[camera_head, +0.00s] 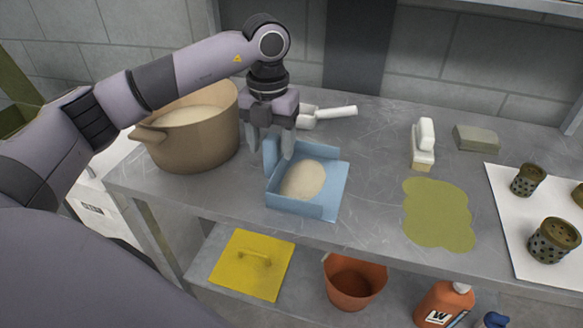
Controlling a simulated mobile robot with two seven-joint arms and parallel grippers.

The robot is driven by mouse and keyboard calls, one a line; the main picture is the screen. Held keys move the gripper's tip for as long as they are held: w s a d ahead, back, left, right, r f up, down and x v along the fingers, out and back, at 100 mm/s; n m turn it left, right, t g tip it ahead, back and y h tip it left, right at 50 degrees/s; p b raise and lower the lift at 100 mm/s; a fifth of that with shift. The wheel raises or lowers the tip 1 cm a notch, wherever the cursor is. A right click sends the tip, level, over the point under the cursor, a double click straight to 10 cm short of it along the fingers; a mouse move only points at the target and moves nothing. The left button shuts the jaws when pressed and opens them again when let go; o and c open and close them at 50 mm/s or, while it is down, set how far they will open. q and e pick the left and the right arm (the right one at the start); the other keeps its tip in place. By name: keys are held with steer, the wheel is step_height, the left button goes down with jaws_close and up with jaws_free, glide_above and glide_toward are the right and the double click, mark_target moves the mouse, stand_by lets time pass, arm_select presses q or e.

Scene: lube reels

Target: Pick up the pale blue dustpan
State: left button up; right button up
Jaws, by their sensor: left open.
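The pale blue dustpan (331,190) sits on the grey metal bench, with a flat beige patch or heap in its pan. My left gripper (270,155) points down at the dustpan's back left corner. Its two fingers are apart, one outside the left wall and one by the inner side of the back wall. I cannot tell whether either finger touches the dustpan. My right gripper is out of view.
A tan pot (198,150) with pale contents stands left of the gripper. A white-handled scoop (325,114) lies behind it. A brush (423,145), a grey-green block (476,138) and a green spill (437,214) are to the right. A white sheet (512,225) holds perforated cups.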

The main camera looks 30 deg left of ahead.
arm_select(q)
steer(key=shift+f, duration=0.2)
jaws_close()
steer(key=shift+r, duration=0.1)
